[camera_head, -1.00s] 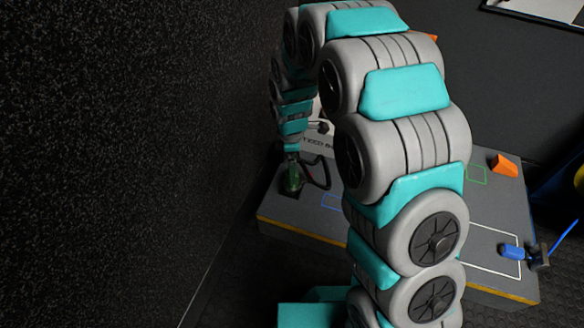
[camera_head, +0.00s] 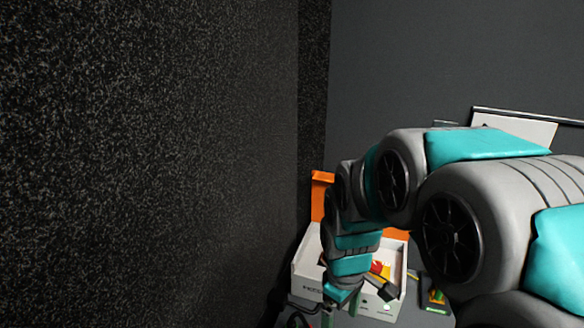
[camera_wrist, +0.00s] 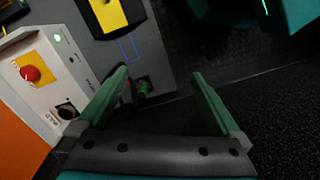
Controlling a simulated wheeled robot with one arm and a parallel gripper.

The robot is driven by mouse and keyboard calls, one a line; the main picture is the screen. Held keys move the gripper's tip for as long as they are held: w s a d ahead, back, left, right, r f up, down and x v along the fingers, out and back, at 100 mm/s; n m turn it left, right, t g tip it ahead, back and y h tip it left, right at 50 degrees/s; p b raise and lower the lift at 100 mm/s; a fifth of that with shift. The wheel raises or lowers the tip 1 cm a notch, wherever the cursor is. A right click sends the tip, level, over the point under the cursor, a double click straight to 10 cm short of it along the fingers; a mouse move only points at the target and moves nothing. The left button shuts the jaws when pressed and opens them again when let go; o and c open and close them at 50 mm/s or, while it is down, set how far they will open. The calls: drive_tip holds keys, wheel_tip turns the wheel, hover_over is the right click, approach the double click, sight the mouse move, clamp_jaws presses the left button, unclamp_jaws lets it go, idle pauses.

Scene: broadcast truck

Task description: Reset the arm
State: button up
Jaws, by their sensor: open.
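My arm reaches across the head view from the right and bends down at its far end. My gripper shows in the wrist view (camera_wrist: 160,95) with its two green fingers spread wide and nothing between them. In the head view my wrist hangs in front of a white box, and the fingertips are at or below the picture's lower edge. In the wrist view a small green and dark object (camera_wrist: 143,88) lies beyond the gap, near the left finger and apart from it.
The white box (camera_head: 308,272) holds a red button on a yellow plate (camera_wrist: 31,74). An orange panel (camera_head: 319,190) stands behind it. A dark device (camera_head: 437,293) lies to its right. A speckled dark wall (camera_head: 150,150) fills the left. Dark floor (camera_wrist: 275,85) shows right of the gripper.

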drive_tip(key=s+d+r+m+p, duration=0.2)
drive_tip(key=s+r+m, duration=0.2)
drive_tip(key=s, duration=0.5)
drive_tip(key=s+d+r+m+g+p, duration=0.1)
drive_tip(key=s+d+r+m+p, duration=0.2)
drive_tip(key=s, duration=0.7)
wheel_tip(320, 180, up, 4)
drive_tip(key=shift+r+m, duration=0.1)
drive_tip(key=shift+m, duration=1.1)
drive_tip(key=shift+d, duration=0.1)
